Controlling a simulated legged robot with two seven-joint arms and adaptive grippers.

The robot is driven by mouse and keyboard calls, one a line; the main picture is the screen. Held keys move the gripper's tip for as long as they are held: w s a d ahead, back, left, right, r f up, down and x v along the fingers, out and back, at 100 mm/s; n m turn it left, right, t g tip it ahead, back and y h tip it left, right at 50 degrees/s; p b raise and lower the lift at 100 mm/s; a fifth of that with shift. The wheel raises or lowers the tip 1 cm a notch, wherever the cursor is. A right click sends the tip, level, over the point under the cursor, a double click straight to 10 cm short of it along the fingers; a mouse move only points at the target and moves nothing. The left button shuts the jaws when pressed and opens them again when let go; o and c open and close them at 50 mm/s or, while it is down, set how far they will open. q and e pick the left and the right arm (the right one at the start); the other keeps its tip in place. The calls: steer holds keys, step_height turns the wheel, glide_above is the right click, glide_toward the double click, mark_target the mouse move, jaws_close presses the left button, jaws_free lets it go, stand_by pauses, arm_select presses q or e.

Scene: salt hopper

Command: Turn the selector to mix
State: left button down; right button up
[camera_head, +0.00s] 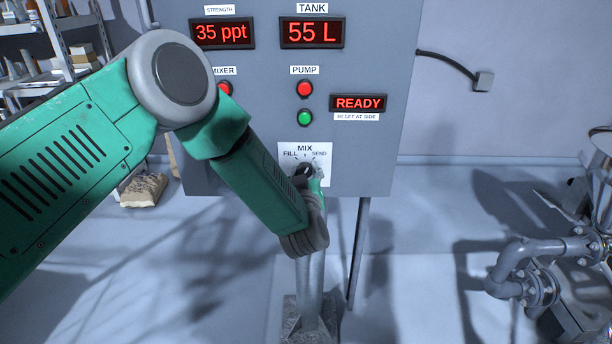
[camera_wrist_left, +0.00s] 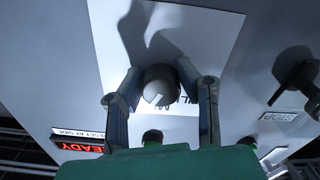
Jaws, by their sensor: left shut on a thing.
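The selector's white plate (camera_head: 291,150) is low on the grey control panel in the head view, with FILL at left, MIX at top and SEND at right. My left gripper (camera_head: 309,172) is at this plate and covers much of the dark selector knob. In the left wrist view, the round dark knob (camera_wrist_left: 160,84) sits between the two fingers of my left gripper (camera_wrist_left: 159,80), which are shut on it. A white mark shows on the knob. Which label it points to I cannot tell. My right gripper is out of view.
The grey panel (camera_head: 260,115) carries red displays reading 35 ppt, 55 L and READY (camera_head: 358,103). Red and green pump buttons (camera_head: 305,118) are above the selector. Pipes (camera_head: 520,255) stand at the right. Shelves (camera_head: 75,30) are at the far left.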

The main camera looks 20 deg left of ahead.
arm_select(q)
steer(key=n+b, duration=0.1)
steer(key=n, duration=0.1)
steer(key=n+b, duration=0.1)
steer(key=n, duration=0.1)
steer(key=shift+s+d+f+n, duration=0.1)
steer(key=shift+f+n, duration=0.05)
steer(key=shift+n, duration=0.25)
stand_by(0.4)
steer(key=c, duration=1.2)
jaws_free()
steer(key=shift+o, duration=0.2)
steer(key=shift+s, duration=0.1)
steer(key=v, duration=1.2)
